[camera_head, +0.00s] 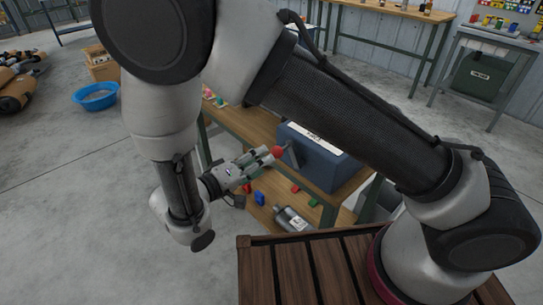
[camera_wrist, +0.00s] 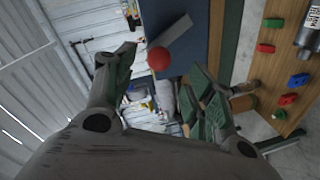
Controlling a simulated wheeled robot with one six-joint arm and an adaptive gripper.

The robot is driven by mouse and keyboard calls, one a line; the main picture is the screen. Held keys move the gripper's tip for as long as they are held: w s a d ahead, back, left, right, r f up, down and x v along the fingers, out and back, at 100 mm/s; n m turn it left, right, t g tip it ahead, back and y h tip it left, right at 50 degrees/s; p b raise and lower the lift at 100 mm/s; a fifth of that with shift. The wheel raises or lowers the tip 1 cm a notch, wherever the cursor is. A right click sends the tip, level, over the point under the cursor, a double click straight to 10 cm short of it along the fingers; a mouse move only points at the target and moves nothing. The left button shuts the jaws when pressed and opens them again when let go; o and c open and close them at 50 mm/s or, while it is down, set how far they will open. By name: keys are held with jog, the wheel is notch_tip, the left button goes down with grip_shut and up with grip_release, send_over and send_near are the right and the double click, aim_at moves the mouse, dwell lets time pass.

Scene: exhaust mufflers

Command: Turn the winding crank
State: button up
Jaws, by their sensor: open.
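The winding crank shows a red ball knob (camera_head: 277,151) on a grey crank arm (camera_head: 290,155) at the left end of a dark blue box (camera_head: 320,160) on a wooden workbench. In the wrist view the red knob (camera_wrist: 158,59) lies ahead between my fingertips, with the grey crank arm (camera_wrist: 170,32) slanting up to the right, against the blue box (camera_wrist: 190,50). My gripper (camera_head: 266,158) is open, its fingers pointing at the knob from the left. In the wrist view the fingers (camera_wrist: 160,75) are spread apart. I cannot tell whether either finger touches the knob.
A grey bottle (camera_head: 291,218) and red, blue and green blocks lie on a lower wooden shelf. A slatted wooden surface (camera_head: 300,270) is in front. A blue basin (camera_head: 96,96) stands on the floor at left. Open concrete floor lies left of the arm.

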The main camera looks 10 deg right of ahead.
jog(key=v, duration=0.4)
dwell(1.6)
